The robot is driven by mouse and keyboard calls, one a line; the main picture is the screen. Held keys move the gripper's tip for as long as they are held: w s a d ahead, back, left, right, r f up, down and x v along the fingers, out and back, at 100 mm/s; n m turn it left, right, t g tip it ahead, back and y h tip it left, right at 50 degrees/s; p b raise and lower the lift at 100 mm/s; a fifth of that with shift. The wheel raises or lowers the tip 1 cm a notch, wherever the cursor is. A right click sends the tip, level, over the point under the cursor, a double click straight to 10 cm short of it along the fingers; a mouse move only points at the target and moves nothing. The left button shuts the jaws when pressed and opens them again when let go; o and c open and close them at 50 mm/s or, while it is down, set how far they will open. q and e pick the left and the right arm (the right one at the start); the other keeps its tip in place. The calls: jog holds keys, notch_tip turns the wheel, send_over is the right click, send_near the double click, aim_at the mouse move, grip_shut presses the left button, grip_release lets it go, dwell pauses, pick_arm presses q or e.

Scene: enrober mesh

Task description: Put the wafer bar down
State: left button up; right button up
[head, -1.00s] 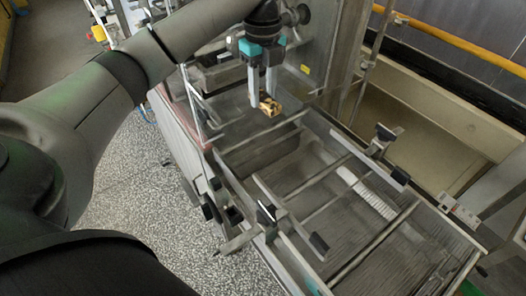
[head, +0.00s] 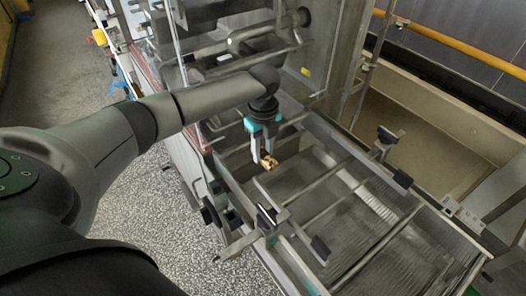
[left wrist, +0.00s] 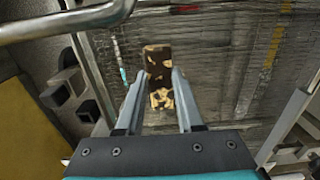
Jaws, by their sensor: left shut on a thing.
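The wafer bar (head: 269,162) is a small dark brown and golden block. My left gripper (head: 263,160) is shut on it, pointing down over the far end of the mesh belt (head: 345,232). In the left wrist view, the bar (left wrist: 158,66) sits between the two fingers and sticks out past their tips, with the mesh (left wrist: 222,85) behind it. I cannot tell whether the bar touches the mesh. My right gripper is not in view.
Metal cross bars (head: 312,187) span the belt. Brackets with black knobs stand at its left (head: 268,217) and right (head: 387,137) sides. A pale ribbed strip (head: 376,204) shows on the right of the belt. Much of the near mesh is bare.

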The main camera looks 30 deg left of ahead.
aim_at(263, 154)
pick_arm(q)
jog(key=shift+f, duration=0.3)
jog(key=o, duration=1)
jog(key=shift+f, duration=0.1)
notch_tip(263, 154, up, 12)
jog(key=shift+r+p, duration=0.15)
jog(key=shift+p, duration=0.3)
